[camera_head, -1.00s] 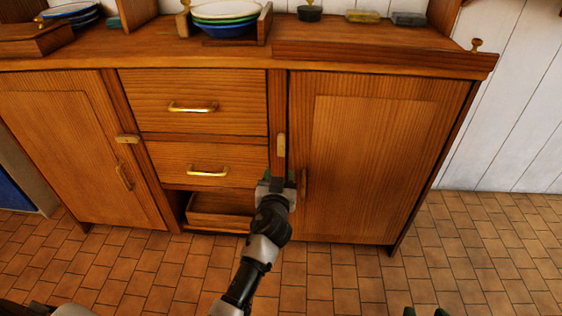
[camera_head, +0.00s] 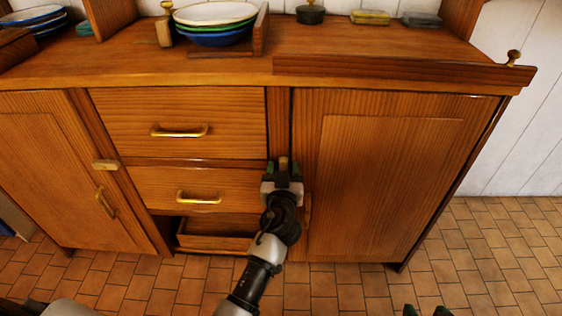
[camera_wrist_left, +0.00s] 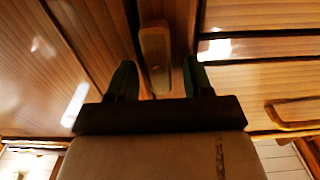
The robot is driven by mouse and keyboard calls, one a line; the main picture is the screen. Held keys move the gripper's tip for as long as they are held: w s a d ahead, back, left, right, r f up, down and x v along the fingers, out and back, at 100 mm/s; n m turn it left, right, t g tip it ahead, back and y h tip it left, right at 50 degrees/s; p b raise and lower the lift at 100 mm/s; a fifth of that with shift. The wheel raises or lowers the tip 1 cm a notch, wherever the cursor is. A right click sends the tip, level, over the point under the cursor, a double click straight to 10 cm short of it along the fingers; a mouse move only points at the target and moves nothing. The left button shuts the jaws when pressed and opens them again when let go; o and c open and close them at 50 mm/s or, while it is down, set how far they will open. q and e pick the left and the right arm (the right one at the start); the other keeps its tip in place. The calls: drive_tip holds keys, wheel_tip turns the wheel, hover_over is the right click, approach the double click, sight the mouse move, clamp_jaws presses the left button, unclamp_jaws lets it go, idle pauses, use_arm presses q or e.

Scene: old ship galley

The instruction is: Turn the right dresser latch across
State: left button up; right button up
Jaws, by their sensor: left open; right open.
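The right dresser latch (camera_head: 283,162) is a small pale wooden bar on the post between the drawers and the right door (camera_head: 385,190). It stands upright, its lower part hidden by my left gripper in the head view. My left gripper (camera_head: 283,167) is open right in front of it. In the left wrist view the latch (camera_wrist_left: 155,55) shows between and just beyond the two dark fingers (camera_wrist_left: 160,78); I cannot tell whether they touch it. My right gripper (camera_head: 426,310) is open and empty at the bottom edge, only its dark green fingertips showing, away from the dresser.
The left latch (camera_head: 106,164) lies horizontal beside the left door. Drawer handles (camera_head: 180,131) and the right door's handle (camera_head: 308,210) stick out nearby. An open cubby with a wooden tray (camera_head: 215,241) is low down. Stacked bowls (camera_head: 215,25) stand on top. The tiled floor (camera_head: 490,255) at right is clear.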

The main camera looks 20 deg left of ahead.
use_arm(q)
drive_tip(key=shift+s, duration=0.1)
drive_tip(key=c, duration=0.9)
